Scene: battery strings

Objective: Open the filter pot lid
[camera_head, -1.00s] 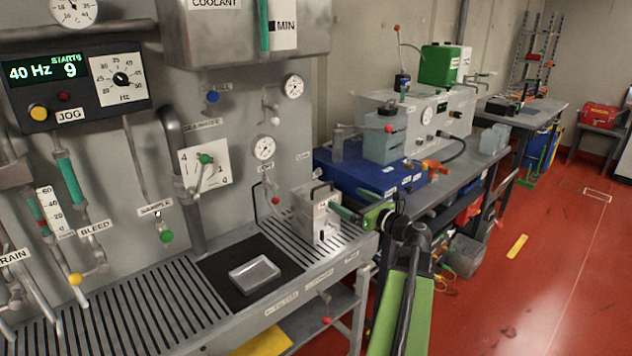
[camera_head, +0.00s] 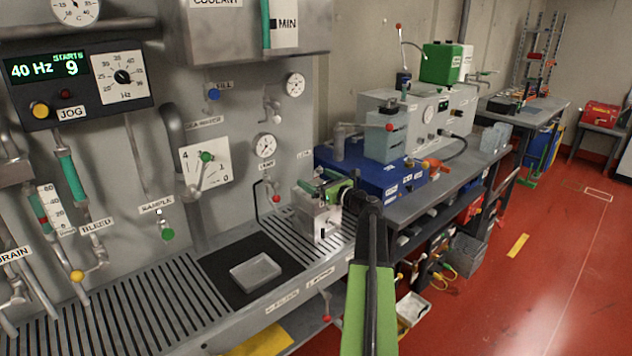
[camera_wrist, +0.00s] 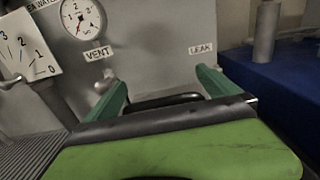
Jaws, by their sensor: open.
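The filter pot (camera_head: 318,216) is a grey metal box standing on the right part of the slotted bench. My gripper (camera_head: 322,182) is over the top of the pot and partly hides its lid and handle. In the wrist view my gripper (camera_wrist: 162,88) has its two green fingers spread wide apart. A dark handle (camera_wrist: 165,100) shows between the fingers, without clear contact on either side. The pot's body is hidden in the wrist view behind my gripper's green housing.
A grey tray (camera_head: 256,272) lies on a black mat on the bench, left of the pot. A wall panel with gauges (camera_head: 264,145) and valves rises close behind. A blue box (camera_head: 375,172) stands on the neighbouring bench to the right. The red floor is open at right.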

